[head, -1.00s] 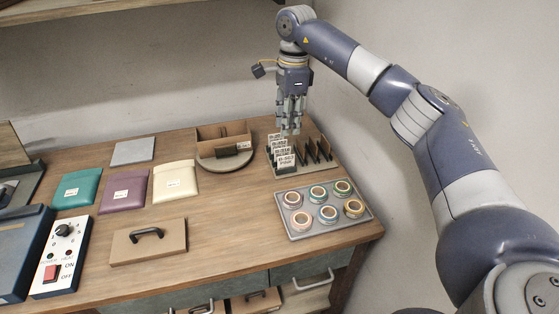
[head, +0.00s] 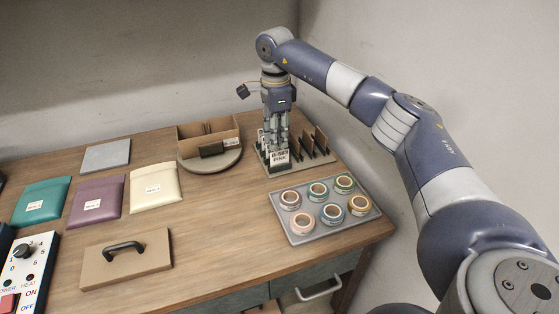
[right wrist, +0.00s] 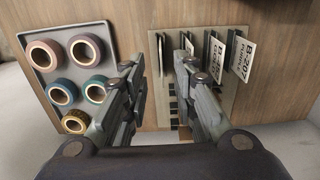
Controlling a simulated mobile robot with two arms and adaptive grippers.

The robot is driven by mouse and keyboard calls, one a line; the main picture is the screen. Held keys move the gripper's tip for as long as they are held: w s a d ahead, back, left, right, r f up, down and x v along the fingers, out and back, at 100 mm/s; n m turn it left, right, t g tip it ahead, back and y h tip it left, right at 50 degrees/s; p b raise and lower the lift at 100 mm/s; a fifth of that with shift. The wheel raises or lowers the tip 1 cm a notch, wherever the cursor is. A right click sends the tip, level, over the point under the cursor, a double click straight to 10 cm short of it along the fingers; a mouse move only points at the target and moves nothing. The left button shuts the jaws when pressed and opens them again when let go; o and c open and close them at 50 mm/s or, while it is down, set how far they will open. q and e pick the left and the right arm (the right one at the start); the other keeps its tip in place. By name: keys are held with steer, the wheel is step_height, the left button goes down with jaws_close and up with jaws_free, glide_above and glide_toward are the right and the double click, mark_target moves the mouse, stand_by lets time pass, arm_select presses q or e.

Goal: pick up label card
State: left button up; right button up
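The label cards stand in a small rack (head: 289,170) at the back right of the table. The front card (head: 279,157) reads B-503 PINK in the head view. In the right wrist view, a purple-labelled B-207 card (right wrist: 236,52) and a gold-labelled card (right wrist: 212,58) stand in the rack (right wrist: 222,108). My right gripper (head: 275,140) points down at the rack, directly behind the pink card. Its fingers (right wrist: 160,72) are apart in the right wrist view. My left gripper is out of view.
A grey tray (head: 299,232) of several tape rolls lies in front of the rack. A cardboard box on a round turntable (head: 225,163) stands left of it. Teal, purple and cream pouches, a handled block (head: 152,262) and a control box (head: 25,270) are further left.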

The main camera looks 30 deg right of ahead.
mark_target(280, 152)
steer(key=shift+d+f, duration=0.1)
steer(key=shift+f, duration=0.6)
steer(key=f, duration=0.2)
steer(key=d+f+p, duration=0.1)
steer(key=f, duration=0.1)
steer(key=shift+s+f, duration=0.15)
steer(key=shift+f, duration=0.35)
jaws_close()
